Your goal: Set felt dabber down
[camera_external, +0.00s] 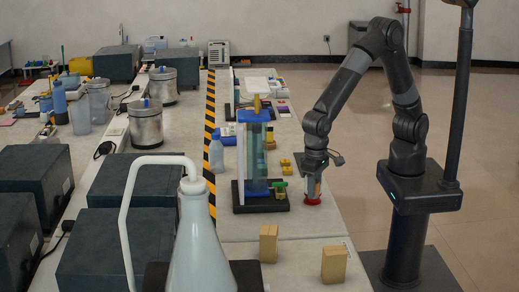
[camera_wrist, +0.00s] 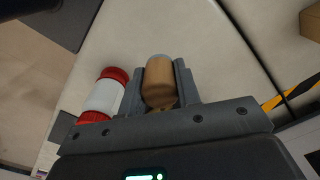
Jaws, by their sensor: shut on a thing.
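The felt dabber has a tan wooden body and a grey end. In the wrist view the dabber (camera_wrist: 159,82) sits between the two fingers of my gripper (camera_wrist: 161,78), which is shut on it. The grey end points away from the palm. In the external view my gripper (camera_external: 313,178) points down low over the right edge of the white bench (camera_external: 290,222). Only a small part of the dabber shows there, and I cannot tell whether it touches the bench.
A white jar with red ends (camera_wrist: 104,96) stands close beside my left finger; its red part (camera_external: 312,199) shows below my gripper. A blue-and-clear tank (camera_external: 256,160) on a black base stands to the left. Wooden blocks (camera_external: 268,243) (camera_external: 334,264) stand nearer the camera. Bare bench lies between.

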